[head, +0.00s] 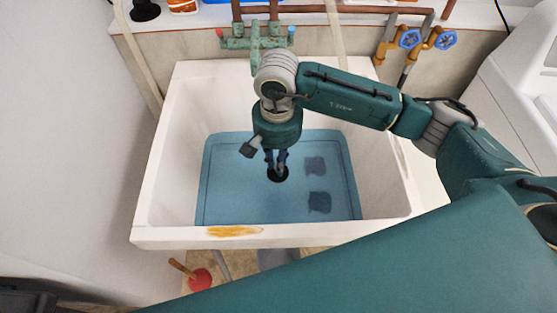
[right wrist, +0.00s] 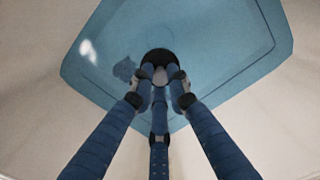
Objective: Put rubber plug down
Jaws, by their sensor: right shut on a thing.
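The black round rubber plug (head: 278,175) is inside the white sink (head: 385,190), over its blue lower part. My right gripper (head: 277,162) reaches straight down into the sink, shut on the plug. In the right wrist view, the fingers of the gripper (right wrist: 160,76) close around the top of the plug (right wrist: 158,55), whose dark disc shows beyond the fingertips. I cannot tell whether the plug touches the sink bottom or is held above it. My left gripper is not in view.
Two dark patches lie in the sink, right of the plug. A green tap (head: 255,42) and valves with blue handles (head: 410,39) are at the back wall. A red plunger (head: 199,280) is on the floor in front. A white appliance (head: 515,85) stands at right.

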